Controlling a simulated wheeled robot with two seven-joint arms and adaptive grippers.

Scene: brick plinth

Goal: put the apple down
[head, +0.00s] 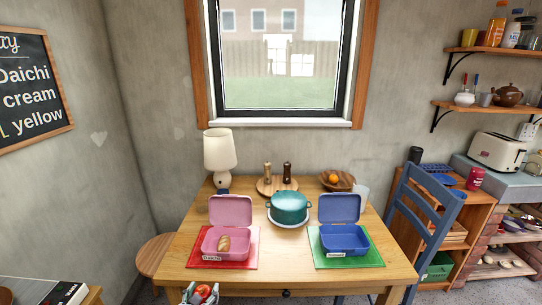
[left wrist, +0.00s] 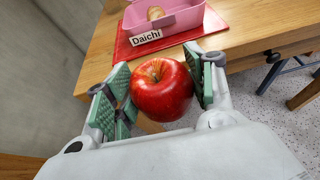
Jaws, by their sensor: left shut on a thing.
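A red apple (left wrist: 162,90) is held between the green-padded fingers of my left gripper (left wrist: 160,76), which is shut on it. In the head view the apple (head: 204,290) and left gripper (head: 201,294) show at the bottom edge, in front of the table's near edge. A pink lunchbox (head: 213,243), lid open and labelled Daichi, stands on a red mat (head: 250,259) and holds a bread roll (head: 224,244). A blue lunchbox (head: 345,239), also open and labelled, stands on a green mat (head: 374,257); its label is too small to read. My right gripper is not in view.
The wooden table (head: 285,262) has bare room between the two mats. Behind stand a teal pot (head: 289,206), a lamp (head: 219,152), two mills on a board and a wooden bowl (head: 338,184) with an orange fruit. A blue chair (head: 426,208) is at the right.

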